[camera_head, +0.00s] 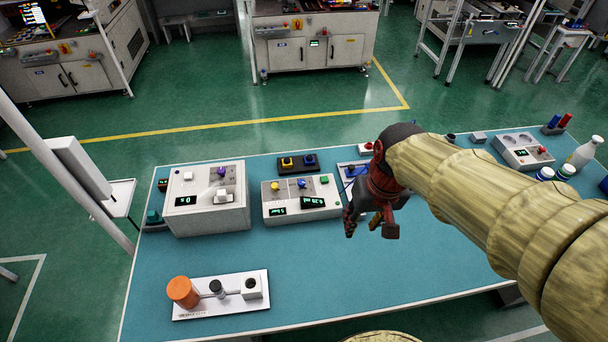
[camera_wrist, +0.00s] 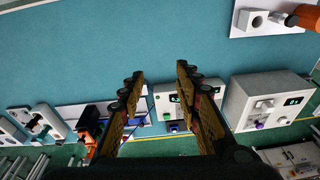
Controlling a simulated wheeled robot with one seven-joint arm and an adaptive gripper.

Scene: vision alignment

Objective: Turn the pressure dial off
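Several dials show, and I cannot tell from labels which is the pressure dial. A white box (camera_head: 208,215) at the left of the table has a purple knob (camera_head: 222,171), a white knob (camera_head: 222,196) and a lit display. A grey control box (camera_head: 300,212) in the middle has yellow, blue and green controls and two lit displays. A white plate (camera_head: 220,308) at the front left bears a large orange knob (camera_head: 183,292). My gripper (camera_head: 370,228) is right of the control box, above the table. In the wrist view my gripper (camera_wrist: 155,82) is open and empty.
At the right are a grey device (camera_head: 522,153), a white bottle (camera_head: 583,154) and small jars. The blue table (camera_head: 330,290) is clear at front centre.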

